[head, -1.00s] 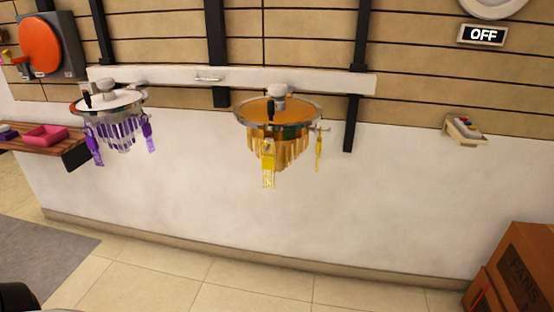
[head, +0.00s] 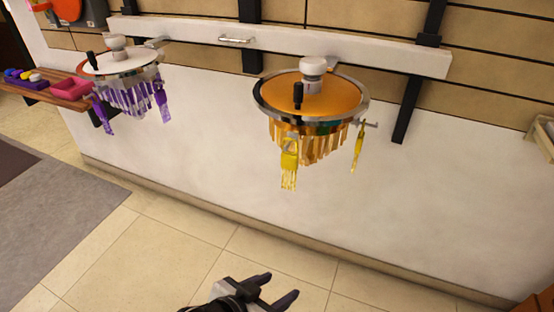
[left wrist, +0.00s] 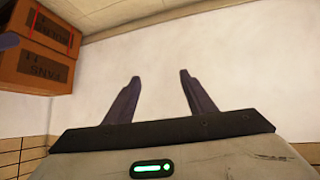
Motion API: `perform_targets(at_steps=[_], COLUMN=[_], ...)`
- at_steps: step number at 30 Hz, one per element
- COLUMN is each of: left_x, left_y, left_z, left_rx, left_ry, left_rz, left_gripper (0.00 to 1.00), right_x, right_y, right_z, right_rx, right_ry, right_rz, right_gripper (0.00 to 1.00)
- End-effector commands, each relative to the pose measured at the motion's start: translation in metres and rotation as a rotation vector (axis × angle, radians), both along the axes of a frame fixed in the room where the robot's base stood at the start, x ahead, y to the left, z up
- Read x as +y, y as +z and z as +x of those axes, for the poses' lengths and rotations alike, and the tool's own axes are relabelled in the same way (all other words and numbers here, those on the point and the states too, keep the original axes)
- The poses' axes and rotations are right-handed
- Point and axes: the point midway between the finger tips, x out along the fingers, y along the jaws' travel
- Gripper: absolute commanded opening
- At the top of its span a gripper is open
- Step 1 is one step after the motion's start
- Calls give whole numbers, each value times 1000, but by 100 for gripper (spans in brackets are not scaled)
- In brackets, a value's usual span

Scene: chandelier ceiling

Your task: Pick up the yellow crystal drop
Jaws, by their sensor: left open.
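Two yellow hanging pieces show on the gold chandelier in the head view. One yellow drop (head: 289,155) with a fringed lower end hangs at its front rim. A slimmer yellow drop (head: 358,149) hangs from a small hook at its right side. I cannot tell which one the task names. The gold chandelier (head: 315,95) has an orange top and amber crystals. My left gripper (head: 282,283) is open and empty, low in the picture, below and apart from the drops. Its open fingers also show in the left wrist view (left wrist: 160,78), with no drop there. My right gripper is not in view.
A purple chandelier (head: 128,88) hangs to the left on the same white rail (head: 285,45). A wooden shelf (head: 75,97) with a pink tray (head: 70,86) is at far left. Cardboard boxes (left wrist: 45,70) show in the left wrist view. The floor below the chandeliers is clear.

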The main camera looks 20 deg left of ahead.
Motion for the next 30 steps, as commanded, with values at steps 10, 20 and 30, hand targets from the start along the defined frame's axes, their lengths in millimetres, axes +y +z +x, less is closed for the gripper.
perform_targets(at_steps=[10, 20, 30], left_x=[11, 34, 32], left_y=[222, 273, 257], left_z=[74, 86, 122], left_rx=[-230, -309, -307], left_ry=[137, 250, 250], left_rz=[48, 44, 40], left_gripper=[50, 50, 50], right_x=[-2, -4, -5], right_y=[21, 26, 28], right_z=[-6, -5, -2], right_rx=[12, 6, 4], right_ry=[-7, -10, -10], right_rz=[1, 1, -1], right_gripper=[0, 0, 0])
